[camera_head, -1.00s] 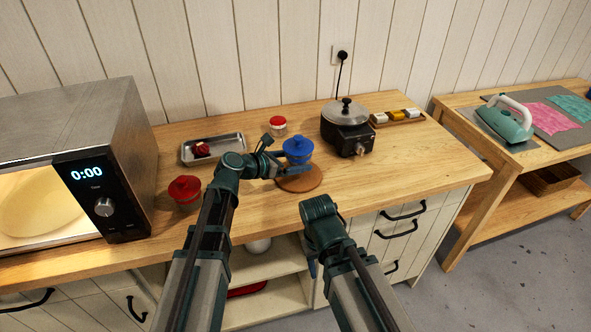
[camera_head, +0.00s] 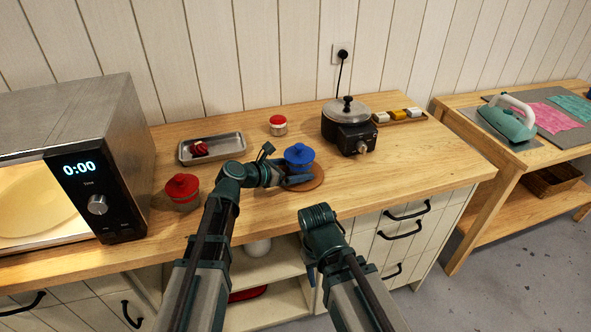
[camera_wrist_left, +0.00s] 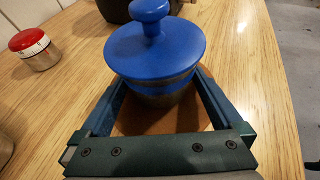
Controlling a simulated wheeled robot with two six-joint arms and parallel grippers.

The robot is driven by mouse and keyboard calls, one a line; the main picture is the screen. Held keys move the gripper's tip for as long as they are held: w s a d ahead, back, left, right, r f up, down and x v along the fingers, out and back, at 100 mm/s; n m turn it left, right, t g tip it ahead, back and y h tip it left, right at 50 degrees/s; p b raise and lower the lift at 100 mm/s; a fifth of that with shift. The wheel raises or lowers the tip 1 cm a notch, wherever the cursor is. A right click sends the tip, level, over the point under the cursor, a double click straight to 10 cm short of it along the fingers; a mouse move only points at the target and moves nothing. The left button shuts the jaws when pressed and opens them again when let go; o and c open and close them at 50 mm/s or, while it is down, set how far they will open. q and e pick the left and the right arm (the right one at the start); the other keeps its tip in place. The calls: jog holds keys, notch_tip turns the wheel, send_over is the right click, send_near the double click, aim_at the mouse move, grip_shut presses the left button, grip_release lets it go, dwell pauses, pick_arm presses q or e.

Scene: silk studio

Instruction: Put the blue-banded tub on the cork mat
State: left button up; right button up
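The blue-banded tub (camera_head: 299,155), with a blue lid and knob, is upright over the round cork mat (camera_head: 315,183). In the left wrist view the tub (camera_wrist_left: 155,52) is between the two fingers of my left gripper (camera_wrist_left: 160,90), which press its sides below the lid. Part of the mat (camera_wrist_left: 135,125) shows beneath it. The gripper hides the tub's base in the head view, so I cannot tell whether it touches the mat. My left gripper (camera_head: 292,179) reaches in from the left. My right gripper (camera_head: 312,272) is low before the counter, mostly hidden by its arm.
A red-lidded tub (camera_head: 183,190) stands left, near the microwave (camera_head: 100,165). The counter right of the mat (camera_head: 410,160) is clear.

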pick_arm(q)
jog(key=shift+r, duration=0.3)
jog(key=p+v, duration=0.4)
jog(key=v, duration=0.6)
jog(key=shift+s+a+r, duration=0.15)
jog(key=shift+s, duration=0.05)
jog(key=shift+s+a+r+p, duration=0.2)
jog(key=shift+s+a+p, duration=0.25)
jog(key=shift+a, duration=0.1)
jog(key=shift+f, duration=0.1)
